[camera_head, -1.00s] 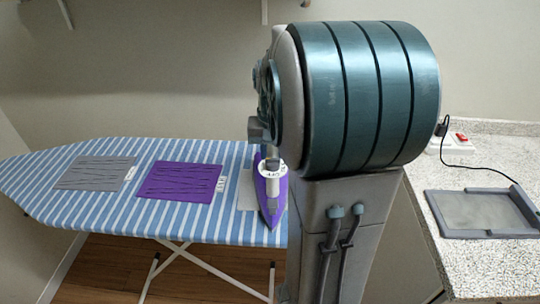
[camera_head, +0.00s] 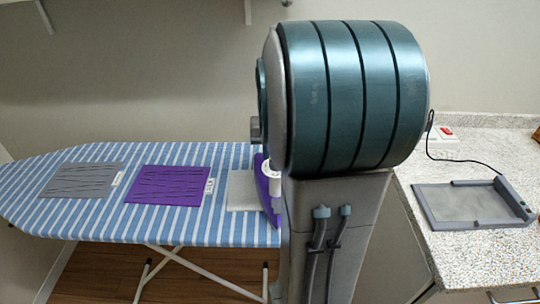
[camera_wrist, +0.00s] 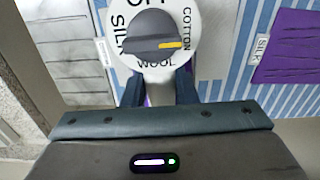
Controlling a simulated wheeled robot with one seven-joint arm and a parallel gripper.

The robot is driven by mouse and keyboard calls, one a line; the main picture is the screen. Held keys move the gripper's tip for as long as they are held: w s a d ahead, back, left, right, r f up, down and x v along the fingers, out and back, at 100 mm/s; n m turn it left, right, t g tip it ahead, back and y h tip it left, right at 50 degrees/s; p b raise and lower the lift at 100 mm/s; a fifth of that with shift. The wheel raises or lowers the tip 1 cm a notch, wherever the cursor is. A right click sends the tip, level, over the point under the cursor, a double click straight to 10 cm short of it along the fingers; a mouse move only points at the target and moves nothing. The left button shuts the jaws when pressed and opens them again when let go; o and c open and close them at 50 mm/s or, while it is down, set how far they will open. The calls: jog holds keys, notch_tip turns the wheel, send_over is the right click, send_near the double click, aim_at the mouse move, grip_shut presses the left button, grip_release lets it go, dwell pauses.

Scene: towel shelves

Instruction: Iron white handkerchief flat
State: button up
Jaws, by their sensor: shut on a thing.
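The purple iron (camera_head: 264,185) with a round white dial is at the right part of the board, partly hidden behind my arm. My gripper (camera_wrist: 158,92) is shut on the iron, just below the dial (camera_wrist: 190,62) in the wrist view. The dial's orange mark lies toward COTTON. A pale, whitish cloth (camera_head: 240,192) lies left of the iron and shows no clear creases; its right side is hidden. Whether the iron touches it or hovers is not clear. At the left of the wrist view lies a pale creased piece (camera_wrist: 72,45); I cannot tell whose cloth it is.
A creased purple cloth (camera_head: 168,186) with a SILK tag and a creased grey cloth (camera_head: 82,181) lie left on the blue-striped board (camera_head: 60,225). A grey tray-like stand (camera_head: 430,216) with a cord sits on the speckled counter (camera_head: 455,255) at right.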

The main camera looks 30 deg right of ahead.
jog(key=shift+d, duration=0.15)
jog(key=shift+s+d, duration=0.4)
jog(key=shift+d, duration=0.25)
jog(key=shift+s+d, duration=0.35)
jog(key=shift+d, duration=0.25)
jog(key=shift+s+d, duration=0.1)
jog(key=shift+d, duration=0.05)
jog(key=shift+s+d, duration=0.4)
jog(key=shift+d, duration=0.25)
jog(key=shift+s+d, duration=0.4)
jog(key=shift+d, duration=0.25)
jog(key=shift+w+a, duration=0.1)
jog(key=shift+w+a, duration=0.4)
jog(key=shift+a, duration=0.3)
jog(key=shift+w+a, duration=0.35)
jog(key=shift+a, duration=0.35)
